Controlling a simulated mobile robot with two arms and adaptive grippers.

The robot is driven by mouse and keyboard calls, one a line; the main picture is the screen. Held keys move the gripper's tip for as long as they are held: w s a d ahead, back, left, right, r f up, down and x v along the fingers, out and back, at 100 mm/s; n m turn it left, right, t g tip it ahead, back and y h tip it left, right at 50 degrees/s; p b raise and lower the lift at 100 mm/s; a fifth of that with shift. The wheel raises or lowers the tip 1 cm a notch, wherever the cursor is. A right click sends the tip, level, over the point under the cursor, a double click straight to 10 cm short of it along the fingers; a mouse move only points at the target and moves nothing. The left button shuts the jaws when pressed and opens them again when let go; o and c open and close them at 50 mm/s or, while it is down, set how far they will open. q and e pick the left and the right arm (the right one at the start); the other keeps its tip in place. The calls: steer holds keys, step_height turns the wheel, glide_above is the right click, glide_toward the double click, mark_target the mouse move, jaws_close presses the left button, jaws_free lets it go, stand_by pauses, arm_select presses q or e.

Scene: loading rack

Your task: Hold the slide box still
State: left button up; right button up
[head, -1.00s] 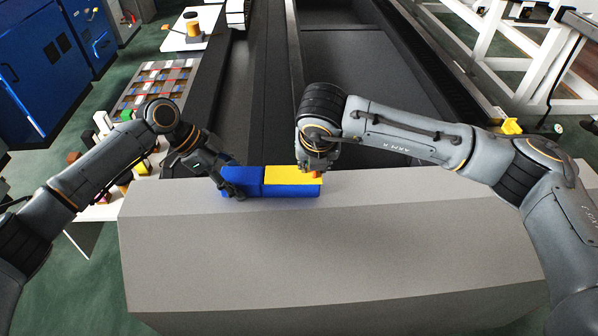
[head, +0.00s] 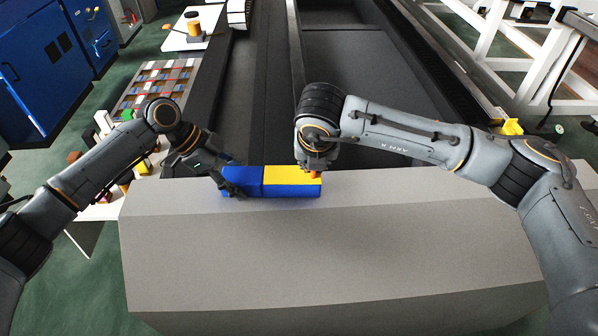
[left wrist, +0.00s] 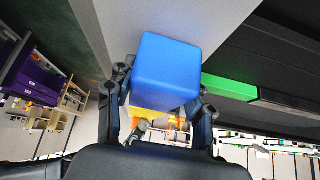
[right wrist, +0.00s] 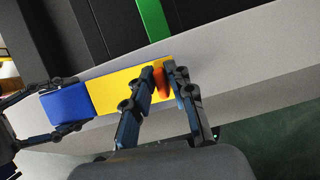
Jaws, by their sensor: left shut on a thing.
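The slide box is a long blue box (head: 290,191) with a yellow lid (head: 291,173) on top, lying on the grey bench. My left gripper (head: 231,187) is shut on its left, blue-topped end; the left wrist view shows the blue end (left wrist: 166,70) between both fingers. An orange knob (right wrist: 160,82) stands on the lid near its right end. My right gripper (right wrist: 163,75) reaches down over it, one finger on each side. I cannot tell whether these fingers press on the knob. The box's underside is hidden.
The grey bench (head: 330,250) is clear in front of and to the right of the box. A dark conveyor (head: 345,80) lies behind it. A side table with small coloured blocks (head: 100,205) stands at the left, beyond my left arm.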

arm_select(q)
steer(key=shift+d, duration=0.1)
arm_select(e)
steer(key=shift+s+f, duration=0.2)
steer(key=shift+f, duration=0.1)
steer(key=shift+w+r, duration=0.15)
steer(key=shift+r, duration=2.55)
arm_select(q)
steer(key=o, duration=1.5)
steer(key=shift+o, duration=0.2)
steer(key=v, duration=1.2)
